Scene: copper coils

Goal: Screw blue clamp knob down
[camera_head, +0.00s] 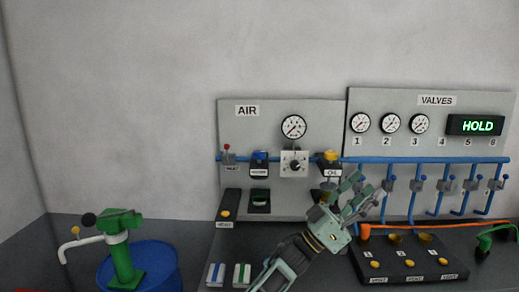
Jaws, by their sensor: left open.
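No part is clearly recognisable as the blue clamp knob. A small blue-topped fitting (260,155) sits on the blue pipe of the AIR panel, but I cannot tell whether it is a clamp knob. My left gripper (364,198) is open, with its fingers pointing up and right in front of the panels. It is to the right of and below the blue-topped fitting and apart from it. Nothing shows between its fingers. It partly covers the area below the yellow-topped OIL unit (331,157). My right gripper is not in view.
Several pipe valves (418,184) line the VALVES panel (435,130) at right. A black block with yellow buttons (405,264) lies on the counter beside my gripper. A green pump on a blue drum (150,266) stands at left. Bare counter (195,235) lies between drum and panel.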

